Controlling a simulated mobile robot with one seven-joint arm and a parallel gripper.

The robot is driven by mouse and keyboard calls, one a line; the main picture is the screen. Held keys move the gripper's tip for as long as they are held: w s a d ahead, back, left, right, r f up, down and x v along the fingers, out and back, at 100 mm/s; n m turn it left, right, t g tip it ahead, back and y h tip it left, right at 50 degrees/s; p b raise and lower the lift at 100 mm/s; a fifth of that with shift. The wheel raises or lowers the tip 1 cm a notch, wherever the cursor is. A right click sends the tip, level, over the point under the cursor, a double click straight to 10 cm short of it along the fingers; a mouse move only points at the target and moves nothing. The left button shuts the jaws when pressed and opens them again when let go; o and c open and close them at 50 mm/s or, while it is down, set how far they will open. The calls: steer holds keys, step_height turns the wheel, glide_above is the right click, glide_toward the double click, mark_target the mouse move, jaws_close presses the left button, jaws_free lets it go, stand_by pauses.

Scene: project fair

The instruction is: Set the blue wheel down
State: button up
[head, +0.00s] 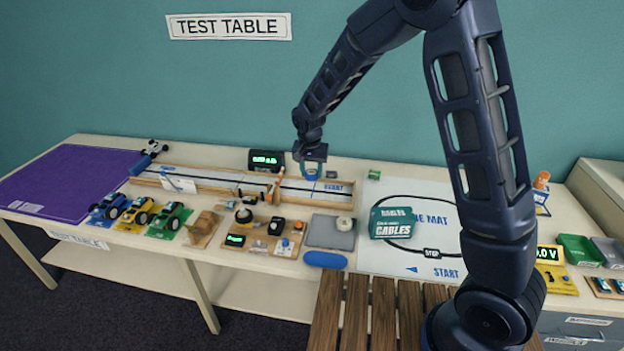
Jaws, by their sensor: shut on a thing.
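My gripper (311,170) is at the back of the test table, pointing down over the right part of the long wooden-walled track (215,184). It is shut on the small blue wheel (311,175), which shows between the fingers. The fingers hide part of the wheel. I cannot tell whether the wheel touches the track surface or hangs just above it.
Model cars (134,213), gadget boards (268,237) and a grey tray (330,233) stand in front of the track. A white mat (440,200) with a green cables pouch (392,223) lies to the right. The purple mat (70,183) at left is mostly clear.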

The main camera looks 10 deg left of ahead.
steer(key=w+a+f+m, duration=0.1)
steer(key=w+a, duration=0.2)
steer(key=w, duration=1.3)
steer(key=w+a, duration=0.4)
steer(key=w, duration=1.1)
steer(key=f, duration=1.9)
steer(key=shift+w+d+f, duration=0.2)
steer(key=shift+d+f, duration=0.1)
steer(key=shift+f, duration=0.1)
steer(key=shift+f, duration=0.2)
steer(key=o, duration=0.9)
steer(key=shift+o, duration=0.2)
steer(key=shift+r, duration=0.1)
